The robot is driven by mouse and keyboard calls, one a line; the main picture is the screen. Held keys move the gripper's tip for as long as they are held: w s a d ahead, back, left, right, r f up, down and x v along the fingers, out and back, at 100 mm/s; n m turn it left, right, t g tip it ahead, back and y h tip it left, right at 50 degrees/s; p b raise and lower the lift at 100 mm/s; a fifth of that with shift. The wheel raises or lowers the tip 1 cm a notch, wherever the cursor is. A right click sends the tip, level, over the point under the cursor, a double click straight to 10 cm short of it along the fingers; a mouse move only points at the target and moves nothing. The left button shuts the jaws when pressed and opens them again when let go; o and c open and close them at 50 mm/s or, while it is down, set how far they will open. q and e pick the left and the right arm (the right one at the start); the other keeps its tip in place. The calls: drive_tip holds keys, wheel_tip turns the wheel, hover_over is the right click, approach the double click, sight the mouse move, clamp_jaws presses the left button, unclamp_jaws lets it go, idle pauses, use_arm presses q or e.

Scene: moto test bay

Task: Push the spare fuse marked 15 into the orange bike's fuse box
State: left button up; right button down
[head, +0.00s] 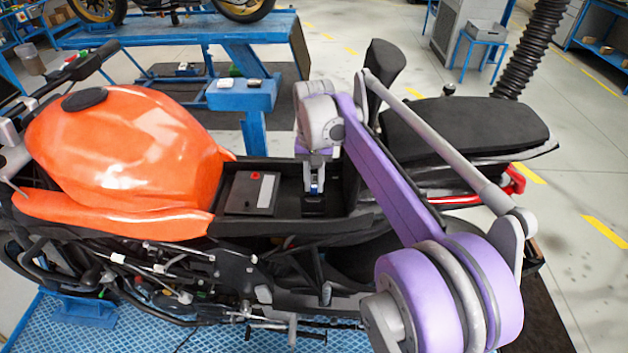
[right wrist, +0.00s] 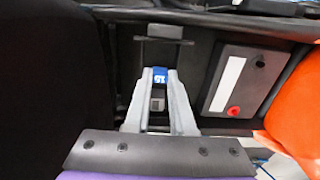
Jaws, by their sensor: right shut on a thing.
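The orange bike (head: 125,150) stands with its compartment behind the tank open. My right gripper (head: 314,187) points down into this compartment and is shut on a blue fuse. A small black box (head: 314,207), which looks like the fuse box, lies directly under the fuse in the head view. I cannot tell whether the fuse touches it or stands in a slot. My left gripper is not in view.
A black battery (head: 251,192) with a red terminal cap sits left of my right gripper, close to it. The compartment walls are near. The black seat (head: 465,128) lies to the right. A blue workbench (head: 240,95) stands behind the bike.

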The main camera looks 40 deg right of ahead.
sight(314, 194)
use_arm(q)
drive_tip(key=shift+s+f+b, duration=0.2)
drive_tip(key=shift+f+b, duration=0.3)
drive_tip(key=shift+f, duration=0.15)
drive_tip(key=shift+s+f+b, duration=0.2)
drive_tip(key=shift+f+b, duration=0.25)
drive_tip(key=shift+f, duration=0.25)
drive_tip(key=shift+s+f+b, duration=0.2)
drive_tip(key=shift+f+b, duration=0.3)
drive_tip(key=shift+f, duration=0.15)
use_arm(e)
drive_tip(key=shift+f, duration=2.5)
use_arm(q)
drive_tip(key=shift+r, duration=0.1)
use_arm(e)
drive_tip(key=shift+s+a, duration=0.15)
drive_tip(key=shift+s, duration=0.05)
use_arm(q)
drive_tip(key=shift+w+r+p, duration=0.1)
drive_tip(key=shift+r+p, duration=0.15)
drive_tip(key=shift+p, duration=0.05)
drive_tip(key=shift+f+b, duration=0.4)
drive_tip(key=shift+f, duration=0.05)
use_arm(e)
drive_tip(key=shift+f, duration=0.65)
drive_tip(key=c, duration=0.7)
unclamp_jaws()
drive_tip(key=shift+r, duration=0.1)
